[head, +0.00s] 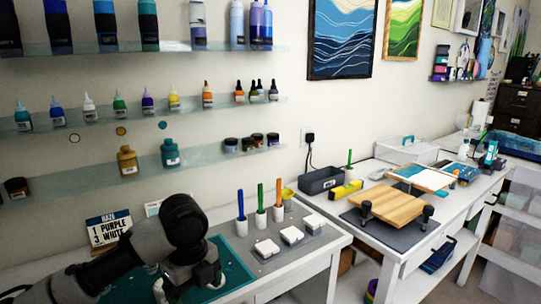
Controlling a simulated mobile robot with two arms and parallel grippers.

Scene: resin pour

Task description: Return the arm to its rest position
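My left arm comes in from the lower left. Its gripper (189,287) points down over the teal mat (232,270) on the near white table. Its two fingers stand apart, and I see nothing between them. The bottom edge of the picture is close below the gripper. My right gripper is not in view.
Right of the gripper are white blocks (291,235) and upright coloured sticks (260,198) in white holders. A wooden board (393,204) lies on the right table. Bottle shelves (150,110) line the wall.

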